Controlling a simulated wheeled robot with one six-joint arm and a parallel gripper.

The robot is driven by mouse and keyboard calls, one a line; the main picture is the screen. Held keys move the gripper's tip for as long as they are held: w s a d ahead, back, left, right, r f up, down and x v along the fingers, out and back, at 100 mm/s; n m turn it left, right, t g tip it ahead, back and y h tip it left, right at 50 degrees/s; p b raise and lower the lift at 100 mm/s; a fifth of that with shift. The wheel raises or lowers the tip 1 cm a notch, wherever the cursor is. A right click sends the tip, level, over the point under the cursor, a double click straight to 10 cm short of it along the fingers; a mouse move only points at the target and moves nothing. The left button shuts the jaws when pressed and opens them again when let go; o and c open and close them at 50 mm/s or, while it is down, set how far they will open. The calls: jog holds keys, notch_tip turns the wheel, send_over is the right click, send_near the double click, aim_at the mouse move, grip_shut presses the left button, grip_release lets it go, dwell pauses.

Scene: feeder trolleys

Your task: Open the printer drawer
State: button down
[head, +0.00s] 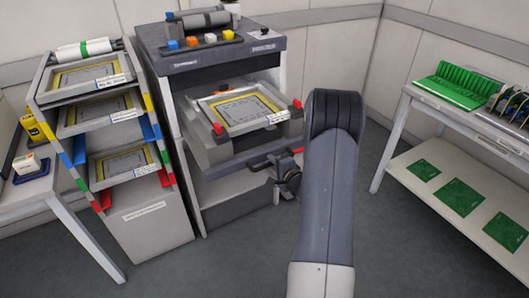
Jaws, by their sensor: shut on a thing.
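The printer (180,65) is a grey cabinet with a dark top, left of centre. Its drawer (203,150) stands out from the front, carrying a framed stencil (238,108) with a yellow border and red clamps at its corners. A dark handle (262,161) runs across the drawer's front, low down. My gripper (279,178) is at the right part of this handle and appears shut on it. My wrist and forearm hide part of the fingers, so the exact grip is unclear.
A rack (95,190) with several framed stencils stands close to the printer's left. A bench (398,128) with a green rack (458,92) and green boards on its lower shelf stands at right. Open floor (388,225) lies between bench and my arm.

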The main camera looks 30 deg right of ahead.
jog(key=f+v, duration=0.1)
jog(key=v, duration=0.5)
jog(key=shift+s+f, duration=0.15)
jog(key=shift+s, duration=0.4)
jog(key=c, duration=1.5)
grip_release()
jog(key=shift+o, duration=0.2)
jog(key=v, duration=1)
jog(key=shift+s, duration=0.4)
jog(key=shift+w, duration=0.1)
jog(key=x, duration=1.1)
jog(key=shift+w, duration=0.1)
